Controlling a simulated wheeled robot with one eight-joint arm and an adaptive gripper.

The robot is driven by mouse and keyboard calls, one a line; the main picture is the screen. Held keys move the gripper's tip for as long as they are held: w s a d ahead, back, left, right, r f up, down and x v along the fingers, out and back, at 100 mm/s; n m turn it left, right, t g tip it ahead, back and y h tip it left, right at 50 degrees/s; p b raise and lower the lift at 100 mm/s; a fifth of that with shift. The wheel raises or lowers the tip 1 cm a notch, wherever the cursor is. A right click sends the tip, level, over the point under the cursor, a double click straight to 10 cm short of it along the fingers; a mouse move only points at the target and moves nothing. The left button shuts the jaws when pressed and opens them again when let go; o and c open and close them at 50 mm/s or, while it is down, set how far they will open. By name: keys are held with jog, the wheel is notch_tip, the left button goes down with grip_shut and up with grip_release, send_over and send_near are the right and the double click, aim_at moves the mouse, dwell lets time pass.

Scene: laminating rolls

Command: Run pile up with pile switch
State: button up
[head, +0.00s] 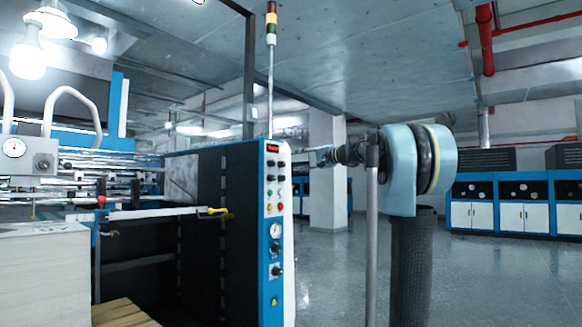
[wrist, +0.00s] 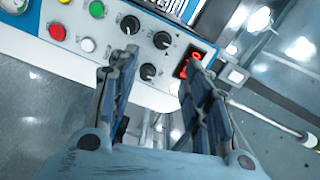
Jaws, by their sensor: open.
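The blue-and-white control panel (head: 275,220) stands on the machine's front corner in the head view. Its black rotary switches sit in two rows below a red-lit display (head: 272,148). No switch label is readable, so I cannot tell which is the pile switch. In the wrist view the switches include one upper (wrist: 162,40) and one lower (wrist: 148,71), near the red display (wrist: 185,68). My gripper (wrist: 161,56) is open and empty, its fingers spread before these switches; contact is not clear. It shows small beside the panel in the head view (head: 318,156). A pale stack, apparently the pile (head: 45,270), stands at lower left.
Red (wrist: 57,32), white (wrist: 87,45) and green (wrist: 97,9) buttons sit close to the switches. A yellow-handled bar (head: 215,211) sticks out left of the panel. Wooden slats (head: 122,313) lie near the pile. The floor (head: 490,275) at right is clear.

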jog(key=s+d+n, duration=0.2)
jog(key=d+n, duration=0.1)
jog(key=n, duration=0.5)
send_near(274, 164)
jog(key=shift+y, duration=0.4)
jog(key=x, duration=0.8)
jog(key=shift+w+a+f, duration=0.15)
jog(key=shift+w+f, duration=0.1)
jog(key=shift+f, duration=0.1)
grip_shut()
